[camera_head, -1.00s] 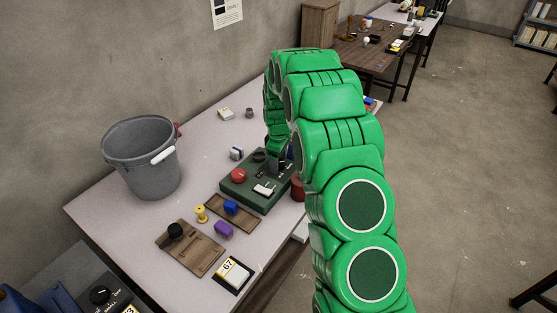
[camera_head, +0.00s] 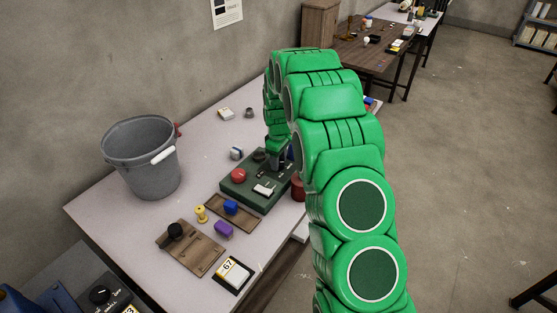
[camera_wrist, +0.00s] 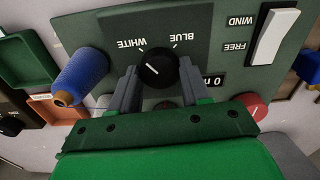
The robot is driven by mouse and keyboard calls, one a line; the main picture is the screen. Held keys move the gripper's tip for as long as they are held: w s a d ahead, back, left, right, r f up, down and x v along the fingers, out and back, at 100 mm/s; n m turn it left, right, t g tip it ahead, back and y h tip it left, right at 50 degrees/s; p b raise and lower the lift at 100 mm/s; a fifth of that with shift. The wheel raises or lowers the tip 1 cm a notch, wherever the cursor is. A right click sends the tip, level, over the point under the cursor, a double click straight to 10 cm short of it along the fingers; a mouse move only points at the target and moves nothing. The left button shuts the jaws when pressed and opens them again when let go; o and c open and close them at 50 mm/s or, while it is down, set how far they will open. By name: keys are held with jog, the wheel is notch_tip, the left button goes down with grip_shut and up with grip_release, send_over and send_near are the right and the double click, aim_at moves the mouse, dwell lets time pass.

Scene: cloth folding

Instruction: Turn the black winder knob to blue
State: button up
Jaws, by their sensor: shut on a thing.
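The black winder knob (camera_wrist: 158,68) sits on a dark green panel (camera_wrist: 205,15) in the wrist view, between the inverted labels WHITE and BLUE. A short pale mark shows on the knob's face; I cannot tell clearly which label it points to. My gripper (camera_wrist: 157,72) has one grey finger on each side of the knob and is shut on it. In the head view my gripper (camera_head: 277,163) is over the far part of the green winder box (camera_head: 245,196); my arm hides the knob there.
The panel carries a white rocker switch (camera_wrist: 273,35) marked WIND and FREE, and a red button (camera_wrist: 252,105). A blue thread spool (camera_wrist: 82,72) stands close beside the left finger. A grey bucket (camera_head: 142,160) and wooden boards with small items share the table (camera_head: 120,235).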

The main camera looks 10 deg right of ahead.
jog(key=m, duration=1.1)
jog(key=shift+d+m, duration=0.1)
jog(key=shift+m, duration=2.2)
jog(key=o, duration=1.1)
